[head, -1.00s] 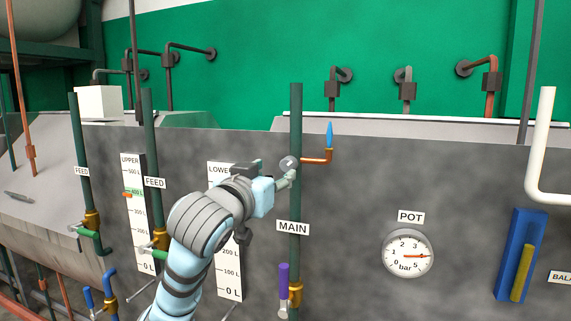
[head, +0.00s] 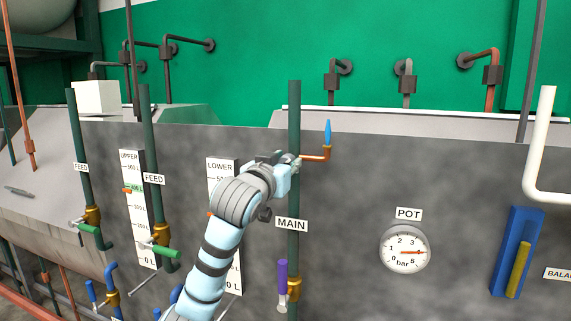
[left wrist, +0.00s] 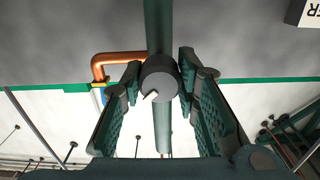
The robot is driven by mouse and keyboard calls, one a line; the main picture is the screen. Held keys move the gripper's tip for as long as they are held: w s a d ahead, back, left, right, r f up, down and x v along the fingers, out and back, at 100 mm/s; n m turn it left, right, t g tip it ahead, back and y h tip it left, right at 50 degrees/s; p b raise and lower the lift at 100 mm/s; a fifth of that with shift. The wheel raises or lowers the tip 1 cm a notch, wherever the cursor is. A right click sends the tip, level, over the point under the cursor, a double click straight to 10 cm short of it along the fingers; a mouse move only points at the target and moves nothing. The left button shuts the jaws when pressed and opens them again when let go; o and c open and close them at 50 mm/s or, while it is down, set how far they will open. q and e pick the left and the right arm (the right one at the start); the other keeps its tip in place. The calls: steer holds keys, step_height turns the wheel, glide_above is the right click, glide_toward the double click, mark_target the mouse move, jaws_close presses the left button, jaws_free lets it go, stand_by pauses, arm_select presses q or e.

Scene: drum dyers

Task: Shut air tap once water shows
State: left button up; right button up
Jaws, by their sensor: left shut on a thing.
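The green main pipe (head: 294,220) stands upright in front of the grey wall, with a MAIN label (head: 292,225). A thin copper spout (head: 316,157) branches off to its right and turns up. A pointed blue shape (head: 327,133) that looks like water stands at its end. My left gripper (head: 288,161) is at the branch, mostly hiding the tap there. In the left wrist view, its fingers are shut on the round dark tap knob (left wrist: 160,78), one on each side. The knob bears a white pointer mark. My right gripper is not in view.
Just left is the LOWER gauge board (head: 219,165), partly behind my arm. A purple-handled valve (head: 283,275) sits low on the main pipe. The POT dial (head: 404,249) and a blue holder (head: 516,250) are on the wall at right.

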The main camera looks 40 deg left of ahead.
arm_select(q)
steer(key=shift+n, duration=0.3)
steer(key=n+b, duration=0.2)
steer(key=n, duration=0.3)
steer(key=shift+f, duration=0.1)
steer(key=shift+n+b, duration=0.9)
steer(key=shift+n, duration=1)
steer(key=o, duration=1.2)
steer(key=shift+c, duration=0.2)
